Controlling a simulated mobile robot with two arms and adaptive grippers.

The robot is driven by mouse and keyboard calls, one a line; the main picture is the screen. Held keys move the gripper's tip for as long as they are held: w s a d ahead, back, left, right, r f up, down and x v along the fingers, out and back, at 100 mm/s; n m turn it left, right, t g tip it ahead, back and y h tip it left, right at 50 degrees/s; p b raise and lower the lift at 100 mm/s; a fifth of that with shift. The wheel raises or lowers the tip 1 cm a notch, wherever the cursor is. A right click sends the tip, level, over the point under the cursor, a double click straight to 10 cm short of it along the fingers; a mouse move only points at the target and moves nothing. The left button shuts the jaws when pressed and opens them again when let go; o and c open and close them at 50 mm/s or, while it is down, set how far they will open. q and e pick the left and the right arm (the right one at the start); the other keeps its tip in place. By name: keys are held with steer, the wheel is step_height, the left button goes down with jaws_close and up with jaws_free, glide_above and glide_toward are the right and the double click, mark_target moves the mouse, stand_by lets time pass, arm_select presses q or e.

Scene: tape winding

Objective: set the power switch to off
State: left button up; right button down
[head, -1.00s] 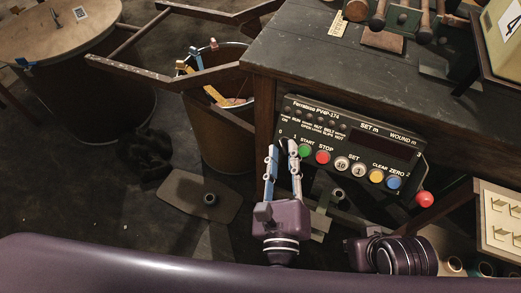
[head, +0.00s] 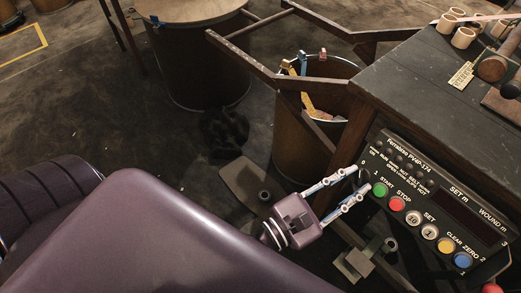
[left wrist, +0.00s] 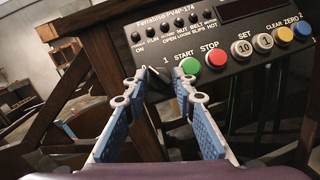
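The control panel (head: 435,205) is a black box with white lettering on the side of the bench. At its left end, marks 0 and 1 sit by the power switch, a dark knob (left wrist: 157,86) in the left wrist view. Which mark it points to is hard to tell. My left gripper (head: 361,179) reaches the panel's left end from the lower left. In the left wrist view its blue-padded fingers (left wrist: 158,76) stand apart on either side of the knob, with gaps visible. Contact cannot be told. My right gripper is not in view.
A green START button (head: 380,189) and red STOP button (head: 396,203) lie just right of the switch. A drum (head: 298,140) stands beside the bench (head: 420,80). Floor to the left is mostly open, with a dark heap (head: 224,130).

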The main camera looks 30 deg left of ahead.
arm_select(q)
steer(key=m, duration=0.1)
steer(key=m+g+h, duration=0.1)
steer(key=m, duration=0.2)
steer(key=shift+w+a+r+g+h, duration=0.15)
steer(key=shift+a+r+g+h, duration=0.05)
steer(key=shift+a+g+h, duration=0.1)
steer(key=s+a+m+b, duration=0.1)
steer(key=s+a+b, duration=0.1)
steer(key=s+a, duration=0.3)
steer(key=a+f+n+g+y+p, duration=0.2)
steer(key=a+f+n+y+p, duration=0.2)
steer(key=f+n, duration=0.7)
steer(key=w+a+f+n+g+y+p, duration=0.1)
steer(key=a+f+n+g+y+p, duration=0.1)
steer(key=a+f+n+p, duration=0.6)
steer(key=shift+w+a+f+n+y+p, duration=0.15)
steer(key=shift+a+f+n+y+p, duration=0.25)
steer(key=shift+a+f+n+y, duration=0.85)
steer(key=shift+f+h, duration=0.35)
steer(key=shift+f, duration=0.15)
